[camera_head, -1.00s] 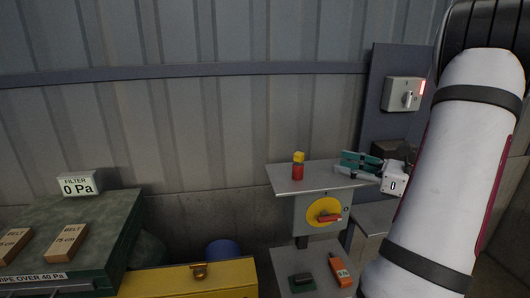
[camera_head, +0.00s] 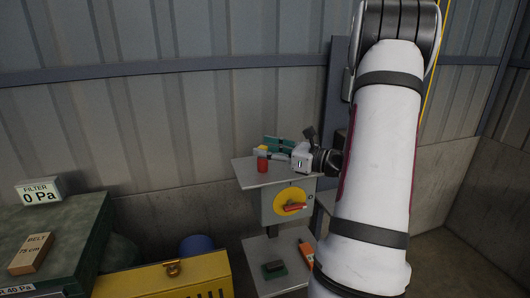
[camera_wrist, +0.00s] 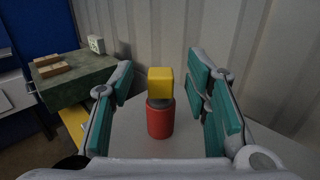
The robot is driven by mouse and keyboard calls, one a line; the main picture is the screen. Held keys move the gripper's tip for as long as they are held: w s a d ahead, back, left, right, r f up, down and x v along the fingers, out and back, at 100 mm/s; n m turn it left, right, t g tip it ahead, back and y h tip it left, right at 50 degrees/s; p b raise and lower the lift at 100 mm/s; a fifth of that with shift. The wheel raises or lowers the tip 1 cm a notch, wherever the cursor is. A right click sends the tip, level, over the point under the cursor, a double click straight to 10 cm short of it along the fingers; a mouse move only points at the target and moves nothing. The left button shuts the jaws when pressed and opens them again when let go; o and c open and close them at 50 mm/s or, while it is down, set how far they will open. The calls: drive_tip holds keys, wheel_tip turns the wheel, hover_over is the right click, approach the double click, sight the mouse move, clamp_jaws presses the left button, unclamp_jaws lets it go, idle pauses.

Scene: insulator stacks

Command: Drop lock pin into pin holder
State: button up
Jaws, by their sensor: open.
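A small upright piece with a red cylindrical body (camera_head: 262,164) and a yellow block top (camera_head: 263,149) stands on the grey shelf. I take it to be the lock pin; I cannot tell whether the red part is a separate holder. In the wrist view the yellow block (camera_wrist: 160,80), a short grey neck and the red cylinder (camera_wrist: 160,121) stand between the teal fingers. My gripper (camera_wrist: 161,76) is open, with a gap on each side of the piece. In the head view my gripper (camera_head: 278,146) is at the shelf top, beside the piece. No other pin holder is identifiable.
The grey shelf (camera_head: 246,176) sits above a yellow dial with a red handle (camera_head: 292,207). A lower shelf (camera_head: 262,249) holds a dark green block and an orange item. A yellow box (camera_head: 180,278) and a green bench (camera_head: 75,226) stand left. A corrugated wall is behind.

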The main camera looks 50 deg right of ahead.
drive_tip(key=shift+x, duration=0.85)
drive_tip(key=shift+c, duration=0.3)
clamp_jaws()
